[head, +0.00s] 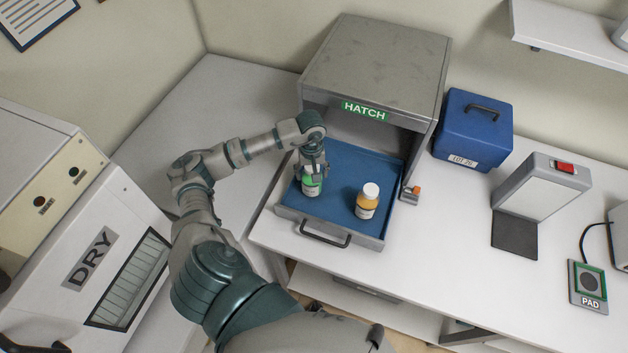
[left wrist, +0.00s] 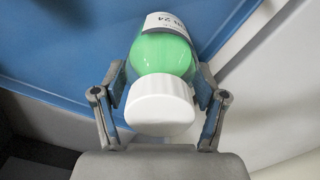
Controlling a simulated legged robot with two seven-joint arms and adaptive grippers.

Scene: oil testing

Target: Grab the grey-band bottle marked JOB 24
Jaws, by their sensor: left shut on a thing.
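A bottle with green contents and a white cap (left wrist: 160,103) stands between the fingers of my left gripper (head: 312,170). Its label in the left wrist view shows "24", with the rest of the text cut off or unclear; I cannot make out the band's colour for sure. In the head view the green bottle (head: 311,186) is at the left side of the blue-lined hatch drawer (head: 335,178), partly hidden by my gripper. My left gripper (left wrist: 160,82) is shut on it, one finger on each side. My right gripper is not in view.
An orange bottle (head: 366,204) with a white cap stands in the drawer, right of the green one. The hatch housing (head: 375,65) rises behind. A blue box (head: 473,130), a lit panel stand (head: 541,190) and a pad (head: 588,286) are to the right. The DRY cabinet (head: 95,255) is left.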

